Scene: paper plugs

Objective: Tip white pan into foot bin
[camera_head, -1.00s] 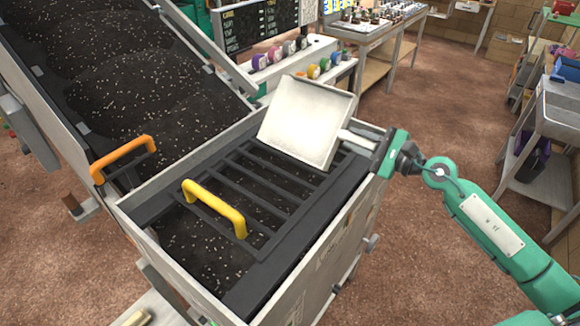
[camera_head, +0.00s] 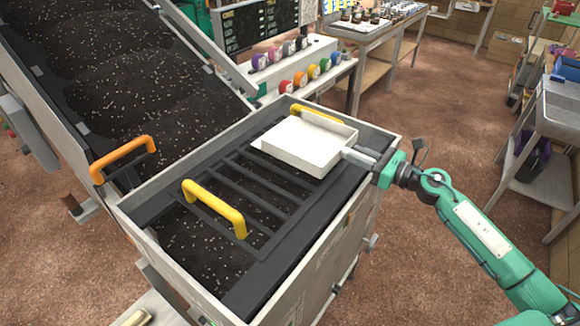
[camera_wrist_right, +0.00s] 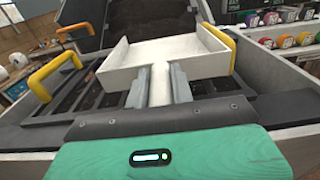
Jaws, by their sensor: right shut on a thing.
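The white pan (camera_head: 305,146) is a shallow square scoop with low walls, and it looks empty. It is roughly level over the far right part of the bin's dark slatted grate (camera_head: 232,188). My right gripper (camera_head: 368,163) is shut on the pan's handle (camera_head: 358,157) at the bin's right wall. In the right wrist view the fingers (camera_wrist_right: 160,88) close on both sides of the handle, and the pan (camera_wrist_right: 168,52) points away from me. The bin (camera_head: 330,222) is a pale box with dark, white-flecked soil under the grate. I cannot tell whether the pan touches the grate. My left gripper is not in view.
A yellow handle (camera_head: 215,207) stands on the near part of the grate, and another yellow handle (camera_head: 318,112) is behind the pan. An orange handle (camera_head: 124,158) is at the left by a sloping soil-filled chute (camera_head: 120,70). Coloured spools (camera_head: 300,78) line a shelf behind.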

